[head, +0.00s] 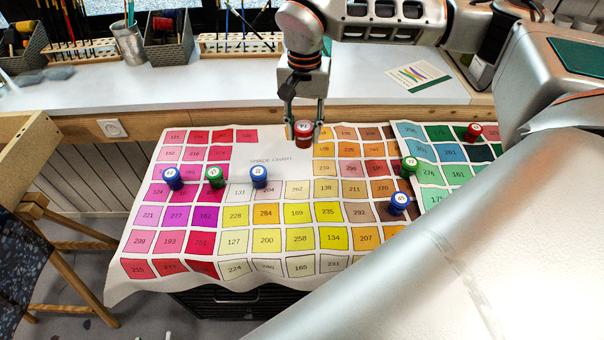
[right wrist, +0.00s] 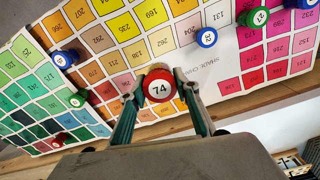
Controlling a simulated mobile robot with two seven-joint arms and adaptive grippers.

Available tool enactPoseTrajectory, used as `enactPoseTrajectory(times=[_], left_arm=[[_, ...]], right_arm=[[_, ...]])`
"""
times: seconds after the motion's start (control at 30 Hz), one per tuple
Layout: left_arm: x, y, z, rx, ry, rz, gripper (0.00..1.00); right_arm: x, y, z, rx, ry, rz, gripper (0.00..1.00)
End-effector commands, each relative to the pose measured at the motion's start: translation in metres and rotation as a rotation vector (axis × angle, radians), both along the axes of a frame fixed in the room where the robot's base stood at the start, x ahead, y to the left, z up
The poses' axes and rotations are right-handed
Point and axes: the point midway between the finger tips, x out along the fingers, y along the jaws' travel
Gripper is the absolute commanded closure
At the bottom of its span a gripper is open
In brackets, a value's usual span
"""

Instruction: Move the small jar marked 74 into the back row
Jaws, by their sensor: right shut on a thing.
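The small jar marked 74 (head: 303,132) is red with a white lid. In the head view it is at the far side of the shade chart (head: 270,147), near the chart's back edge. My right gripper (head: 305,122) comes down from above with a finger on each side of the jar and is shut on it. In the right wrist view the jar's lid (right wrist: 159,90) faces the camera, upright number 74, between the fingertips (right wrist: 160,84). I cannot tell whether the jar's base touches the chart. My left gripper is not in view.
On the chart, a blue jar (head: 172,178), a green jar (head: 214,177) and another blue jar (head: 259,177) stand left of centre. A green jar (head: 408,166), a blue jar (head: 399,203) and a red jar (head: 473,132) stand on the right. A white bench (head: 230,85) lies behind.

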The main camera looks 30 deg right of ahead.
Motion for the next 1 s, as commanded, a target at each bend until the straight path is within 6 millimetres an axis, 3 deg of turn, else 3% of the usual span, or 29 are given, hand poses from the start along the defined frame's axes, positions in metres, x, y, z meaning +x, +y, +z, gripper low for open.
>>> enactPoseTrajectory(times=[0.2, 0.4, 0.67, 1.0], left_arm=[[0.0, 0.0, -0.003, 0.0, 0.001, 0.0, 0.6], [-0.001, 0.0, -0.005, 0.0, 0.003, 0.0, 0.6], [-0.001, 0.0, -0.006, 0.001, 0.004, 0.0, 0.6], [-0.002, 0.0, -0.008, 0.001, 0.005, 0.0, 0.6]], right_arm=[[-0.001, 0.0, -0.056, 0.001, 0.005, -0.003, 0.92], [-0.001, 0.0, -0.095, 0.001, 0.002, -0.002, 0.92], [0.001, 0.0, -0.112, 0.0, -0.001, -0.003, 0.92], [0.001, 0.0, -0.151, 0.0, -0.001, -0.003, 0.92]])
